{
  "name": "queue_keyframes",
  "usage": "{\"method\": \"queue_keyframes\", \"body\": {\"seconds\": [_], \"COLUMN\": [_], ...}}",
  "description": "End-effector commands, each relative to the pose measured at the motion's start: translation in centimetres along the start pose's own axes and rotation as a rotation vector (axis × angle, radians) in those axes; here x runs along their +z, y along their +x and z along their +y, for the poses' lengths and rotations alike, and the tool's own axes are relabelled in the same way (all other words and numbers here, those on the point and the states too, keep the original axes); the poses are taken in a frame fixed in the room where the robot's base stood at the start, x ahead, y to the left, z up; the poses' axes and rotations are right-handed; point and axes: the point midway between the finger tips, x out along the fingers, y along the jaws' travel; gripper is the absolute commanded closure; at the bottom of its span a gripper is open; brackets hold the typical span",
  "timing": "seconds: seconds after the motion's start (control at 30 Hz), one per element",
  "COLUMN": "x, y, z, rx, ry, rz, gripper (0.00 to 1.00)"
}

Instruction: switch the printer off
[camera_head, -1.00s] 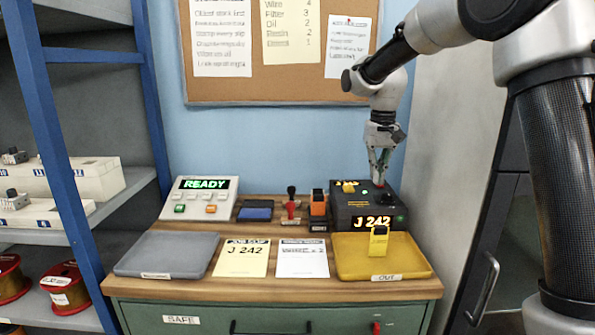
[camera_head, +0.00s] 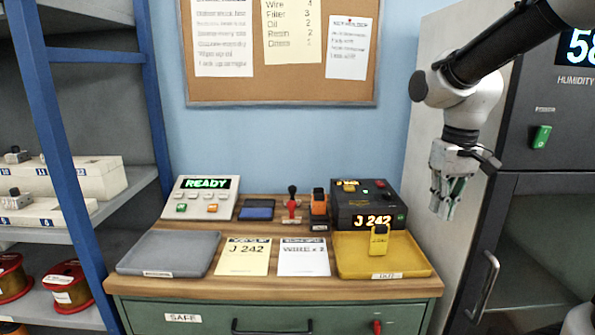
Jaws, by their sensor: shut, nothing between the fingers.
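The printer (camera_head: 347,219) is a black box at the back right of the bench.
A yellow OUT tray (camera_head: 352,262) with a yellow block (camera_head: 379,241) stands in front of the printer. A grey tray (camera_head: 165,252) and a READY panel (camera_head: 202,197) are at left. A dark cabinet (camera_head: 520,220) stands at right.

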Motion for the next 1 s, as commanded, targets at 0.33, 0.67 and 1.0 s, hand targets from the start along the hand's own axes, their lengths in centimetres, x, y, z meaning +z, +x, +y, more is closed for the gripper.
{"method": "queue_keyframes", "body": {"seconds": [0.33, 0.67, 1.0], "x": [13.6, 14.9, 14.4], "y": [-1.9, -3.8, -2.9], "z": [3.2, 4.0, 3.5], "rx": [0.019, 0.034, 0.025], "ry": [0.104, 0.152, 0.123], "rz": [0.217, 0.316, 0.271], "gripper": [1.0, 1.0, 1.0]}}
